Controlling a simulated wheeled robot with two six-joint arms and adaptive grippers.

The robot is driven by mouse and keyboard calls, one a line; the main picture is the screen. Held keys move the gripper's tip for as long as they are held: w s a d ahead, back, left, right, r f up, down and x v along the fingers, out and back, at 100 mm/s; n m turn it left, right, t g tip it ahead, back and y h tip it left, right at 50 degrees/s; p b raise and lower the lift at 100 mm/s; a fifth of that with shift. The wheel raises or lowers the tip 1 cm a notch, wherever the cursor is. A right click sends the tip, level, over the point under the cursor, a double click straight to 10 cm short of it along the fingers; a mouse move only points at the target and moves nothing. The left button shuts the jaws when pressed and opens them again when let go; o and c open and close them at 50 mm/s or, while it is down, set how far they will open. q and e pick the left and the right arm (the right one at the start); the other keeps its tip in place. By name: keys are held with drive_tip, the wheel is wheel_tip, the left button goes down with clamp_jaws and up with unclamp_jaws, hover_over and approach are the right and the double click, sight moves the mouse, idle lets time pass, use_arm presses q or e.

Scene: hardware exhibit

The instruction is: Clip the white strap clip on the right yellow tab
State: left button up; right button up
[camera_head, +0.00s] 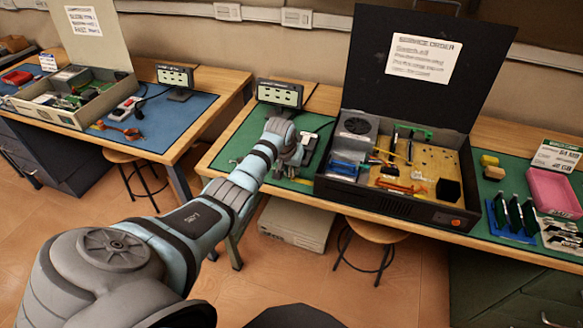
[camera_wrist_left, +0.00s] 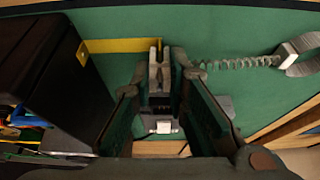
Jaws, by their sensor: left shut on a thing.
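My left gripper (camera_head: 290,152) is over the green mat, left of the open black case. In the left wrist view, its two fingers (camera_wrist_left: 162,82) are shut on the strap clip (camera_wrist_left: 158,72), which looks pale grey there. A coiled cord (camera_wrist_left: 240,63) runs right from beside the clip to a white buckle on a grey band (camera_wrist_left: 300,48). A flat yellow tab (camera_wrist_left: 122,45) reaches from the black case (camera_wrist_left: 45,65) to the clip's front end. I cannot tell whether the clip grips the tab. My right gripper is not in view.
The open case (camera_head: 395,207) holds a fan, boards and tools. A small display (camera_head: 280,93) stands behind my left gripper. A pink tray (camera_head: 553,190) and upright dark cards stand right of the case. A blue-matted table (camera_head: 175,125) is at the left.

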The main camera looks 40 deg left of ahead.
use_arm(q)
drive_tip(key=shift+f+b, duration=0.4)
drive_tip(key=shift+f, duration=0.2)
drive_tip(key=o, duration=0.9)
drive_tip(key=shift+o, duration=1.4)
drive_tip(key=shift+r+p, duration=0.65)
drive_tip(key=shift+p, duration=0.2)
wheel_tip(320, 180, up, 6)
drive_tip(key=p, duration=0.6)
drive_tip(key=shift+r, duration=0.1)
